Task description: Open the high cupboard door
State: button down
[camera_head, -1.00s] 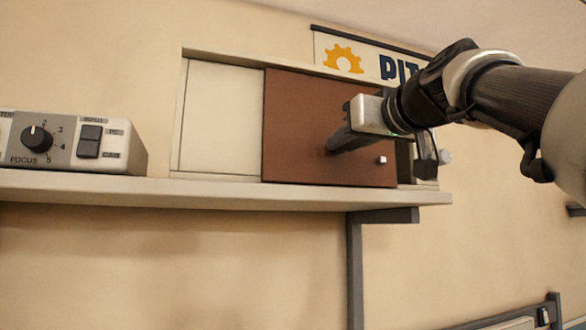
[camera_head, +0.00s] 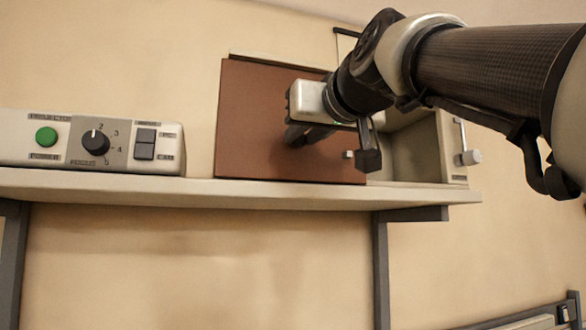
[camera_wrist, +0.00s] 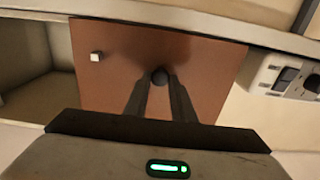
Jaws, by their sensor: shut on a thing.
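The cupboard door is a brown sliding panel (camera_head: 250,120) on a cream cupboard (camera_head: 455,145) that stands on a shelf. The door covers the left part of the cupboard, and the right part stands open onto a cream interior (camera_head: 408,150). My gripper (camera_head: 300,138) is at the door's face, its fingers shut on a dark round knob (camera_wrist: 160,76). The fingers hide part of the knob. A small white square stud (camera_head: 348,154) sits low on the door's right side. The door also fills the middle of the wrist view (camera_wrist: 115,95).
A control box (camera_head: 95,145) with a green button, a dial and a rocker switch sits on the shelf (camera_head: 200,193) left of the door, with a small gap between. A metal handle (camera_head: 468,157) is on the cupboard's right side.

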dwell(0.3)
jog(key=c, duration=1.5)
grip_release()
jog(key=shift+c, duration=0.2)
jog(key=shift+s, duration=0.1)
jog(key=b+v, duration=0.3)
jog(key=v, duration=1.4)
